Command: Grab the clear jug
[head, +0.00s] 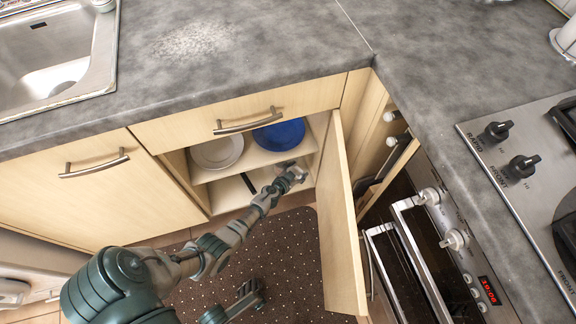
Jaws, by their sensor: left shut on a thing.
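I cannot make out a clear jug in the head view. My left arm reaches into the open cabinet (235,191) below the counter. My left gripper (294,173) is at the cabinet opening, in front of the shelf with the dishes and left of the open door. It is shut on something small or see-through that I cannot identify. My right gripper (250,294) is low, above the dark dotted mat, and I cannot tell whether it is open or shut.
The cabinet door (343,225) stands open to the right. A white plate (217,151) and a blue dish (279,134) sit on the upper shelf. An open oven door (420,260) is further right. The dotted mat (290,260) is clear.

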